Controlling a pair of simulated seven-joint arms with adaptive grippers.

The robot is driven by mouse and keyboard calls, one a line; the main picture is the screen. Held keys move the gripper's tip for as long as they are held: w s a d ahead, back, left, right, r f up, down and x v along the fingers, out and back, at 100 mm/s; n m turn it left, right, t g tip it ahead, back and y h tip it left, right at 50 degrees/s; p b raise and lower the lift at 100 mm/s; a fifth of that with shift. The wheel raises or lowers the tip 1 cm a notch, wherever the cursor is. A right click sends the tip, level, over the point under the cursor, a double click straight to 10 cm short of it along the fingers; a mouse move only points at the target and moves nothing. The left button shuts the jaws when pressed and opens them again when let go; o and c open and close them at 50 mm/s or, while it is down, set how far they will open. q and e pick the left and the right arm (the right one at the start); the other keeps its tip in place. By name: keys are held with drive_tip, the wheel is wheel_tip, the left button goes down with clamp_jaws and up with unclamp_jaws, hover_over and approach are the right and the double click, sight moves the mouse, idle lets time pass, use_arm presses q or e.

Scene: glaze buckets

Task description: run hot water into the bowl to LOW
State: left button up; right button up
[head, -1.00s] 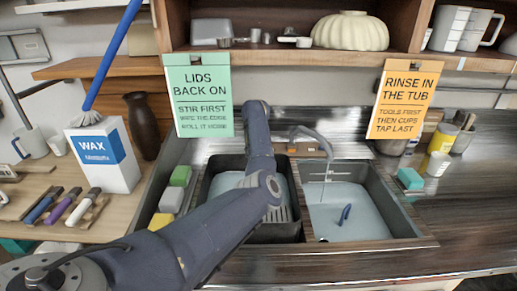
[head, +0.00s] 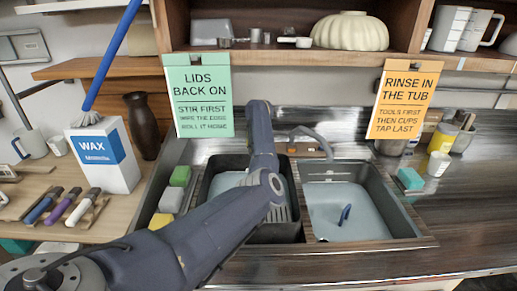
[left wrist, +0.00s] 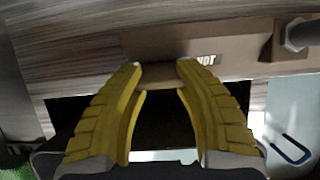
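The sink has two dark basins: the right basin (head: 405,205) holds pale blue water (head: 365,222), and the left basin (head: 215,165) is partly hidden by my left arm. No level mark is readable. The grey spout (head: 318,138) arches over the back of the right basin; no stream shows under it. It also shows in the left wrist view (left wrist: 300,35). There, my left gripper's yellow fingers (left wrist: 160,72) have a tan piece (left wrist: 160,78) between their tips, beside a brown strip (left wrist: 225,45) with a partly covered label. Whether they grip it is unclear. My right gripper is out of view.
A blue tool (head: 345,214) stands in the right basin's water. Sponges (head: 171,199) line the left rim. Two signs, green (head: 203,95) and orange (head: 405,99), hang from the shelf. Cups (head: 438,163) and a teal block (head: 410,178) stand right; the right counter front is clear.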

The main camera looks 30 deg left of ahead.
use_arm(q)
drive_tip(key=o, duration=0.3)
drive_tip(key=shift+d+f, duration=0.1)
drive_tip(key=shift+f, duration=0.15)
drive_tip(key=shift+r, duration=0.15)
drive_tip(key=shift+r, duration=0.15)
drive_tip(key=v, duration=1.1)
drive_tip(key=shift+s+r, duration=0.2)
drive_tip(key=shift+r, duration=0.05)
drive_tip(key=shift+r, duration=0.1)
drive_tip(key=shift+a+r+n, duration=0.2)
drive_tip(key=shift+a+n, duration=0.25)
drive_tip(key=shift+n, duration=0.05)
